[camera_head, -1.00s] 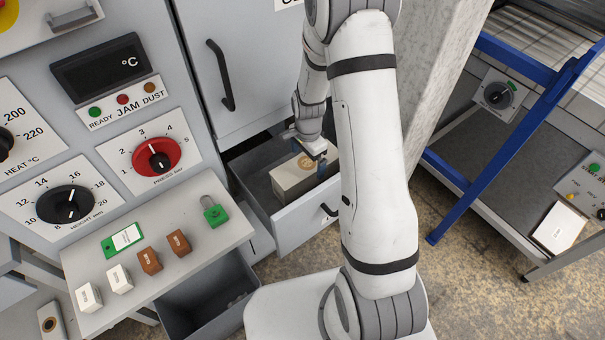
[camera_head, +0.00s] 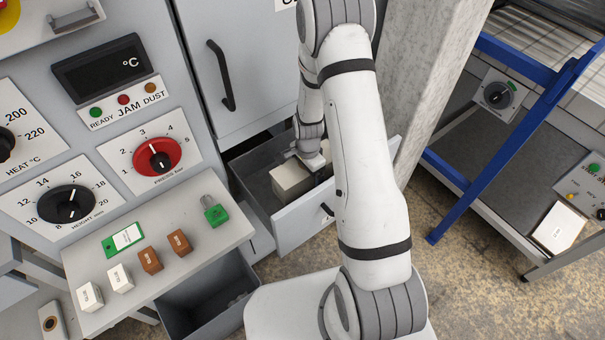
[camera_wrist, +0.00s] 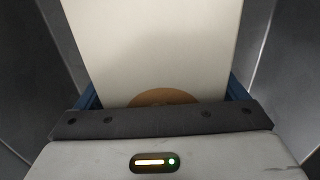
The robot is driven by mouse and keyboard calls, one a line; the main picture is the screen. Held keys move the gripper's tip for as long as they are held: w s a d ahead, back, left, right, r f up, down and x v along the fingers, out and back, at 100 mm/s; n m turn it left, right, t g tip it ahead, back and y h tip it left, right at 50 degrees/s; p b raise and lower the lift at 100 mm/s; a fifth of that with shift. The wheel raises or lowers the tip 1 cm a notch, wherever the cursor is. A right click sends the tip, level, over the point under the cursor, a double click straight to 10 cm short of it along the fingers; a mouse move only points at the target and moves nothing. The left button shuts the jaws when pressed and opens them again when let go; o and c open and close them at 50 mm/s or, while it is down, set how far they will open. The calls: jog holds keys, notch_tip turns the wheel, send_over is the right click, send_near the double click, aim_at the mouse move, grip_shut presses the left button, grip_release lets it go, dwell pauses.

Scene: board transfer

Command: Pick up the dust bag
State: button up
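The dust bag appears to be the pale, box-shaped bag (camera_head: 291,181) standing in the open drawer, seen in the head view. In the wrist view its pale top (camera_wrist: 150,45) fills the middle, with part of a brown disc at the lower edge. My gripper (camera_head: 313,162) is down at the bag's top right in the head view. In the wrist view the blue fingers of my gripper (camera_wrist: 163,92) stand apart, one on each side of the bag. The fingertips are hidden, and I cannot tell whether they touch it.
The grey drawer (camera_head: 300,225) has walls close around the bag and gripper. A sloped shelf (camera_head: 185,268) at left holds a green padlock (camera_head: 216,214), a green tag, and brown and white blocks. A lower bin (camera_head: 205,305) stands open. A blue-framed bench (camera_head: 500,150) is at right.

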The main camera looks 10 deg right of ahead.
jog(key=c, duration=1.1)
jog(key=shift+r, duration=0.1)
